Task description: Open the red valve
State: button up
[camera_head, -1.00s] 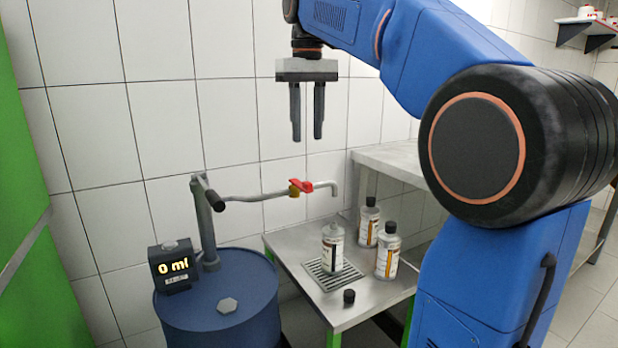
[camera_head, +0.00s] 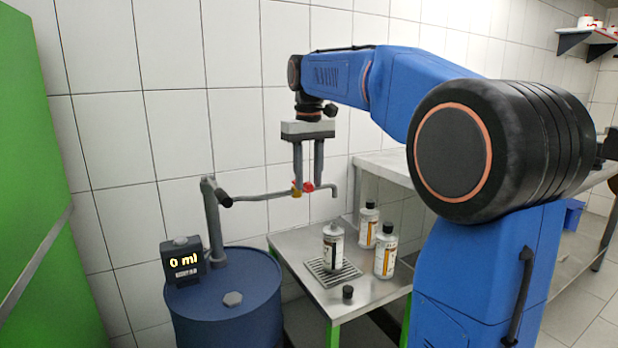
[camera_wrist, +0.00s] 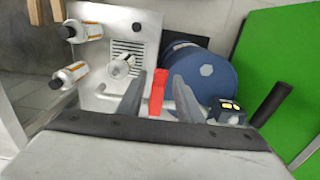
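The red valve (camera_head: 308,187) is a small red handle on a brass body (camera_head: 297,189) on the thin grey pipe, near the spout. My gripper (camera_head: 308,186) points straight down with its fingertips at the valve's height. In the wrist view, the red valve (camera_wrist: 158,92) lies between the two grey fingers (camera_wrist: 158,98). A gap seems to show beside the left finger, and the right finger is very close to the red handle. The fingers are apart. The display (camera_head: 184,260) on the drum reads 0 ml.
The pipe (camera_head: 262,196) runs from a pump post on the blue drum (camera_head: 225,310). An open-topped bottle (camera_head: 333,248) stands on the grate under the spout. Two capped bottles (camera_head: 385,252) and a loose black cap (camera_head: 347,292) are on the steel table (camera_head: 290,243).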

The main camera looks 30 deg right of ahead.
grip_shut()
jog(key=shift+d, duration=0.1)
jog(key=shift+w+d+r+n, duration=0.1)
jog(key=shift+w+d+n, duration=1.1)
jog(key=shift+n, duration=1.8)
jog(key=shift+w+d+f+n, duration=0.1)
jog(key=shift+w+d+n, duration=1.1)
jog(key=shift+n, duration=1.8)
jog(key=shift+w+d+r+n, duration=0.1)
jog(key=shift+w+d+n, duration=1.1)
jog(key=shift+n, duration=1.8)
jog(key=shift+w+a, duration=0.2)
jog(key=shift+a, duration=0.05)
grip_release()
